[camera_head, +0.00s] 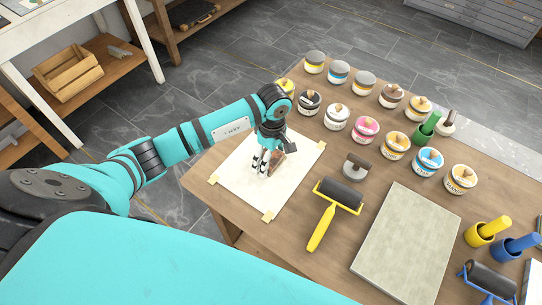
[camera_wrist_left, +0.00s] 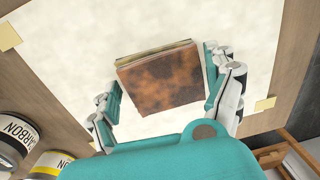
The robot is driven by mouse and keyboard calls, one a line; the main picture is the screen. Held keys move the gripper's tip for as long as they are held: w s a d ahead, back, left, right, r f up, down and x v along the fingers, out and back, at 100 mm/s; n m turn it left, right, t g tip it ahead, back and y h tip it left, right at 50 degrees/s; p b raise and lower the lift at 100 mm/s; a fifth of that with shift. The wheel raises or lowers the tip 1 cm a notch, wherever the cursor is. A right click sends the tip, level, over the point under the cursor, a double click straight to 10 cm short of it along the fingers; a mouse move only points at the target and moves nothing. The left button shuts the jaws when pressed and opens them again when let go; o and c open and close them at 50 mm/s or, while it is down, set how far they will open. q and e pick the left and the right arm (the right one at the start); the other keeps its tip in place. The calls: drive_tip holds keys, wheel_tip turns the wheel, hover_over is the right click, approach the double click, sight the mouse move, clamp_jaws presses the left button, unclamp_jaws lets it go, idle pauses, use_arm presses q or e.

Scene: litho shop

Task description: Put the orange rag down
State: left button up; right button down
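The orange rag (camera_wrist_left: 162,80) shows in the left wrist view as a folded, mottled rust-brown bundle between the two fingers of my left gripper (camera_wrist_left: 162,85). The right-hand finger is close against its side; a narrow strip of paper shows beside the left-hand finger. I cannot tell whether the fingers press on it. In the head view the left gripper (camera_head: 265,162) points down over a taped white sheet (camera_head: 240,184). The rag (camera_head: 279,158) shows there as a brown patch beside the fingers, at or just above the sheet. My right gripper is not in view.
The wooden table (camera_head: 300,248) holds rows of ink jars (camera_head: 365,129) behind and right of the sheet. A yellow-handled roller (camera_head: 338,197), a grey-headed tool (camera_head: 356,166) and a grey slab (camera_head: 408,240) lie to the right. Bare sheet surrounds the gripper.

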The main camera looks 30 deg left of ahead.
use_arm(q)
drive_tip(key=shift+o, duration=0.8)
drive_tip(key=shift+r, duration=0.25)
wheel_tip(320, 180, up, 12)
drive_tip(key=b, duration=0.1)
drive_tip(key=shift+w+b, duration=0.3)
drive_tip(key=shift+b, duration=0.1)
drive_tip(key=shift+f, duration=0.1)
